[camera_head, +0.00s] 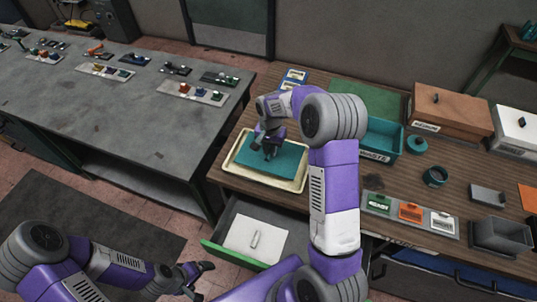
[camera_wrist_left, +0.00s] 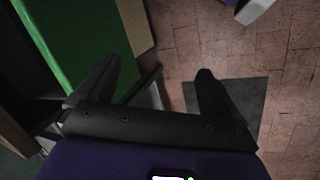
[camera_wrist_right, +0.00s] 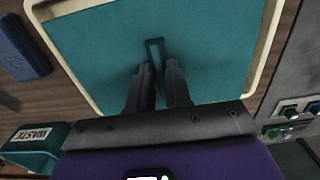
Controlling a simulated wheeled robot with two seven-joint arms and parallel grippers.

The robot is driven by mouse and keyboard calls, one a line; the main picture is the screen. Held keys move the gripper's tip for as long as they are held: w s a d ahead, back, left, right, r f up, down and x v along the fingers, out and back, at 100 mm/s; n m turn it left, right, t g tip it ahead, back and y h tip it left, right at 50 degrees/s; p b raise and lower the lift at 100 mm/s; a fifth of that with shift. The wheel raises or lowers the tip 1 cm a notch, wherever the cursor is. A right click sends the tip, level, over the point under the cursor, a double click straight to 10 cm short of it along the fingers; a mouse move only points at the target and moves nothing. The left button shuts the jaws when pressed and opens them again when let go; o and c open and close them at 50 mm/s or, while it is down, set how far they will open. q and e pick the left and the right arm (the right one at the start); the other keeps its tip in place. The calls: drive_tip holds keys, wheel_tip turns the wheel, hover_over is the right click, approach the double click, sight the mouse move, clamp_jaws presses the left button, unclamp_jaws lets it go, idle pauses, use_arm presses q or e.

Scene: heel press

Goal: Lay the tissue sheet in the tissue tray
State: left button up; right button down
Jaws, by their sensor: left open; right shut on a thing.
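A teal sheet (camera_head: 243,157), which I take to be the tissue sheet, lies within the rim of a cream tray (camera_head: 296,186) on the wooden bench. The sheet fills much of the right wrist view (camera_wrist_right: 100,55), inside the tray's rim (camera_wrist_right: 268,45). My right gripper (camera_head: 268,152) is over the sheet. In the right wrist view its fingers (camera_wrist_right: 159,68) are close together on a narrow teal tab (camera_wrist_right: 155,47) at the sheet's middle. Whether the sheet touches the tray floor is hard to tell. My left gripper (camera_head: 196,276) is open and empty, low by the open drawer.
The open drawer (camera_head: 219,250) below holds a white sheet (camera_head: 240,232) with a small pale piece. A teal waste bin (camera_head: 376,150) stands right of the tray. Several colored blocks, rolls and boxes sit farther right. A grey table (camera_head: 100,110) stands left.

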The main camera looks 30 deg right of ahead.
sight(270, 156)
drive_tip(key=shift+w+f, duration=0.15)
drive_tip(key=shift+f, duration=2.35)
drive_tip(key=c, duration=1.1)
unclamp_jaws()
drive_tip(key=shift+o, duration=0.2)
drive_tip(key=shift+r, duration=0.1)
wheel_tip(270, 156, up, 12)
drive_tip(key=shift+r, duration=0.1)
